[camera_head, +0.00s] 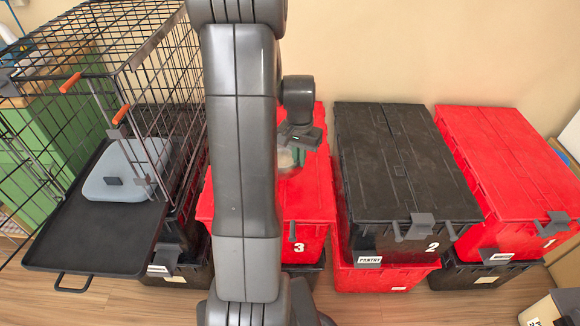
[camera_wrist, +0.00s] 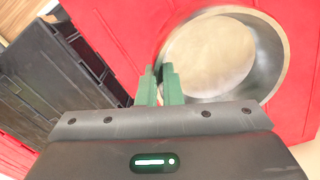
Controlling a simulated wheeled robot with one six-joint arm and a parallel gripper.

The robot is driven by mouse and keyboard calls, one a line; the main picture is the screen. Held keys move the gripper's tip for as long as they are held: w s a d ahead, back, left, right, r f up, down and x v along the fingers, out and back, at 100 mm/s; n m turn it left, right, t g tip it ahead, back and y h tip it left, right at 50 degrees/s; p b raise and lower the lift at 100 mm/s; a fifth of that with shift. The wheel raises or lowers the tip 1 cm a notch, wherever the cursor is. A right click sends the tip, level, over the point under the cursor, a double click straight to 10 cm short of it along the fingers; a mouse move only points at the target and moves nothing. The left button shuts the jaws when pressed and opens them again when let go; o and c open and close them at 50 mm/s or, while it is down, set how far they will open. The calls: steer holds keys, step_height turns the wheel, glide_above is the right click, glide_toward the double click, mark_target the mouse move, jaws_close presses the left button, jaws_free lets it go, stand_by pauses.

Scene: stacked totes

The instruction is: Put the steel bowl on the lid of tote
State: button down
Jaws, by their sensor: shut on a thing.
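The steel bowl (camera_wrist: 268,52) is round and shiny, with a pale inside, and sits upright at the upper right of the wrist view. My gripper (camera_wrist: 160,72) has its green fingers shut on the bowl's near left rim. In the head view my gripper (camera_head: 299,154) and the bowl (camera_head: 285,161) are over the red lid of tote 3 (camera_head: 309,200), partly hidden by my arm. I cannot tell whether the bowl touches the lid. Black tote 2 (camera_head: 400,170) and red tote 1 (camera_head: 505,165) stand to the right, their lids closed.
A wire crate (camera_head: 150,60) stands at the left, its door open, with a black tray (camera_head: 95,240) and a grey-blue cushion-like thing (camera_head: 125,172). The totes stand on other totes. Lids 2 and 1 look bare. Wooden floor (camera_head: 400,308) shows in front.

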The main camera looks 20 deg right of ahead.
steer(key=shift+f+b, duration=0.45)
steer(key=shift+f, duration=2.6)
steer(key=shift+f, duration=0.15)
steer(key=c, duration=1.6)
jaws_free()
step_height(320, 180, up, 12)
steer(key=shift+a+r+p, duration=0.1)
steer(key=shift+r+p, duration=0.1)
steer(key=shift+p, duration=0.95)
